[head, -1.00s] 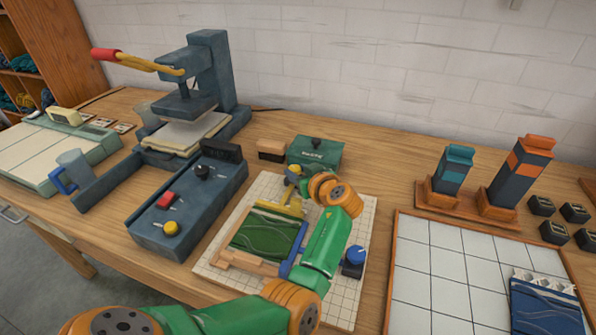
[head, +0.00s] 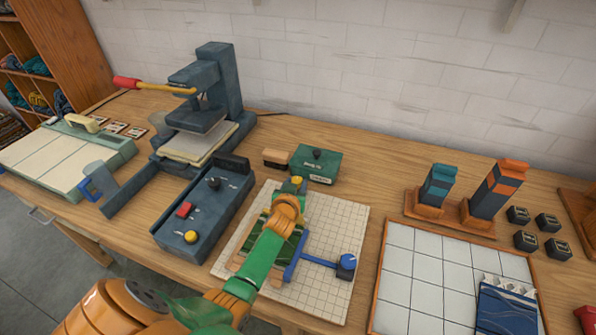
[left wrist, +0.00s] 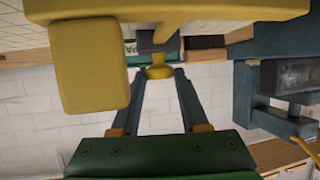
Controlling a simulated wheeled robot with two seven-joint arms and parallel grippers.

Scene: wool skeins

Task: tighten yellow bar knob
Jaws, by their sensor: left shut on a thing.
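The yellow bar knob (left wrist: 160,72) sits between my left gripper's fingertips (left wrist: 162,76) in the left wrist view. The gripper is shut on it. The yellow bar (left wrist: 200,12) crosses the top of that view, with a yellow block (left wrist: 90,65) at its left. In the head view a small yellow part (head: 297,181) shows just beyond my orange wrist. My wrist hides the fingers and most of the yellow bar there. A green piece (head: 291,251) lies partly hidden under my arm on the gridded board (head: 330,220). My right gripper is not in view.
A blue bar (head: 318,261) with a blue knob (head: 347,261) lies right of my arm. A green box (head: 315,165) stands close behind the board. The press (head: 215,90) and control box (head: 205,210) stand left. A tiled tray (head: 420,270) lies right.

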